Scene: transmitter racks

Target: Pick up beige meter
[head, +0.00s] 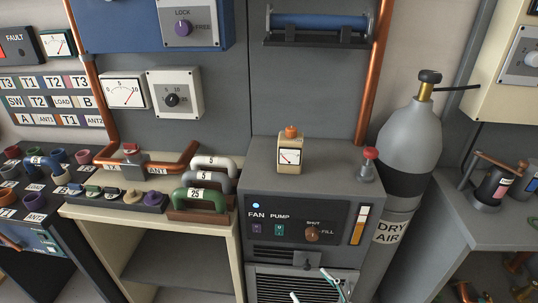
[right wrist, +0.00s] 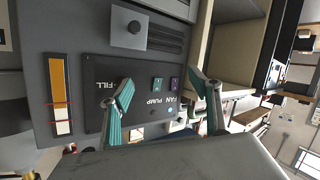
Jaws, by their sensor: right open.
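The beige meter (head: 290,155) stands upright on top of the grey dry-air cabinet (head: 262,178) in the head view. It has a white dial face and an orange knob on top. My right gripper (head: 316,285) shows at the bottom edge of the head view, in front of the cabinet's lower front and well below the meter. In the right wrist view, my right gripper (right wrist: 163,98) has its two teal-padded fingers spread, with nothing between them. They face the cabinet's FAN/PUMP panel (right wrist: 140,112). The meter does not show there. My left gripper is not in view.
A red-topped valve (head: 368,164) stands right of the meter on the cabinet top. A grey gas cylinder (head: 411,135) rises beside the cabinet. Several handled blocks, including a green one (head: 203,199), sit on the shelf at left. The cabinet top around the meter is mostly clear.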

